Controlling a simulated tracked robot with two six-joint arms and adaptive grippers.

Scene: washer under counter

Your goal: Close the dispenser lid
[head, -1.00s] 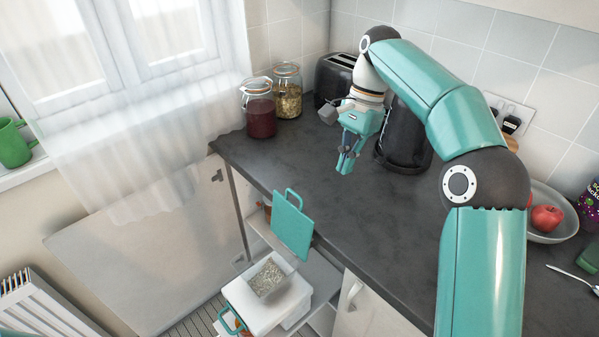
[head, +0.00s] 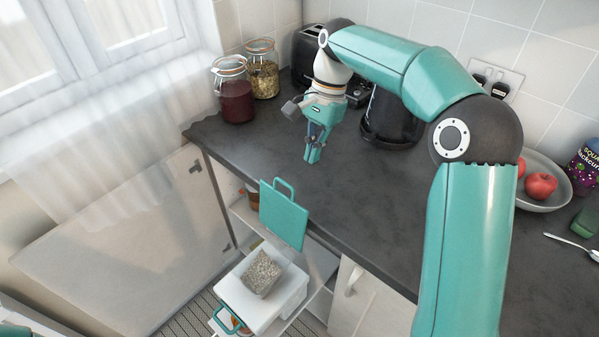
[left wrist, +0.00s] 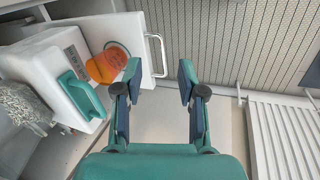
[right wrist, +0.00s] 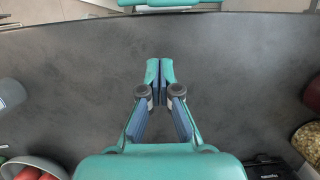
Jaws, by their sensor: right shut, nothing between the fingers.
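The dispenser (head: 290,302) is a white box with grey granules in its open top, low in the opening under the counter. Its teal lid (head: 284,216) stands upright, open, at the counter's front edge, with its loop handle on top. The lid's edge shows at the top of the right wrist view (right wrist: 170,4). My right gripper (head: 313,156) is shut and empty above the counter, behind the lid and apart from it. My left gripper (left wrist: 158,82) is open and empty. In the left wrist view the dispenser (left wrist: 52,68) with a teal handle is to its left.
An orange cup (left wrist: 106,65) stands by the dispenser in a pulled-out white drawer. Two jars (head: 234,95), a black toaster (head: 310,55) and a black kettle (head: 390,122) stand at the back of the counter (head: 370,215). A fruit bowl (head: 545,195) is at right. The counter's middle is clear.

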